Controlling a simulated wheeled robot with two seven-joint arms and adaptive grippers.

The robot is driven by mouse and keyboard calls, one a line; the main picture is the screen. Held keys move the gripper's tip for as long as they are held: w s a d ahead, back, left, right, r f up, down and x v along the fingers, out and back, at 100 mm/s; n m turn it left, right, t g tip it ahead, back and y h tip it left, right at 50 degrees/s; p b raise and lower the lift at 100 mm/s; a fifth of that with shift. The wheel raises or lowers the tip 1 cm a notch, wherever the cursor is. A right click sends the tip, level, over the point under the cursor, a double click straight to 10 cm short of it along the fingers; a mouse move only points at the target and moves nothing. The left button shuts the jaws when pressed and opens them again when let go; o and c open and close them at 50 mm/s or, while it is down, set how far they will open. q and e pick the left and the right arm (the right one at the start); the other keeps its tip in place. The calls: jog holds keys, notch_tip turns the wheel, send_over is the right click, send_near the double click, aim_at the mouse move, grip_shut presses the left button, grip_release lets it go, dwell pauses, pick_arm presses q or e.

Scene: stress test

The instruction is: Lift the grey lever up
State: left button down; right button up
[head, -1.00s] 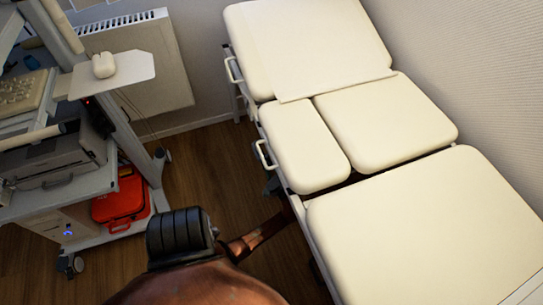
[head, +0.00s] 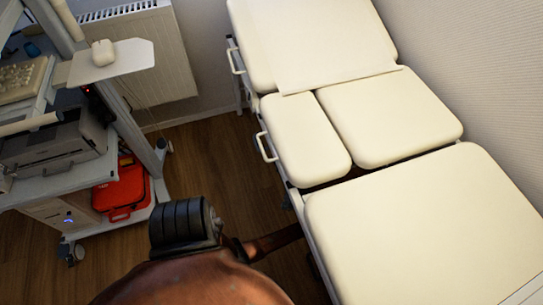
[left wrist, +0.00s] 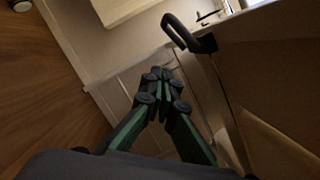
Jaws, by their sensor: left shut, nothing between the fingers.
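My left gripper (left wrist: 163,82) shows in the left wrist view with its green and black fingers together and nothing between them. A dark grey, curved lever-like handle (left wrist: 188,36) is above and to the right of the fingertips in that view, with a visible gap in the picture. I cannot tell for certain that it is the grey lever. In the head view my brown arm reaches toward the side of the cream treatment couch (head: 400,230), and the gripper is hidden there. My right gripper is in neither view.
Two white side handles (head: 265,147) (head: 236,62) stick out from the couch's left edge. An equipment cart (head: 75,190) with a red case (head: 122,190) stands at the left. A radiator (head: 150,50) is on the back wall. Wooden floor (head: 215,165) lies open between cart and couch.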

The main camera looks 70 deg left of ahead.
pick_arm(q)
jog(key=shift+v, duration=0.75)
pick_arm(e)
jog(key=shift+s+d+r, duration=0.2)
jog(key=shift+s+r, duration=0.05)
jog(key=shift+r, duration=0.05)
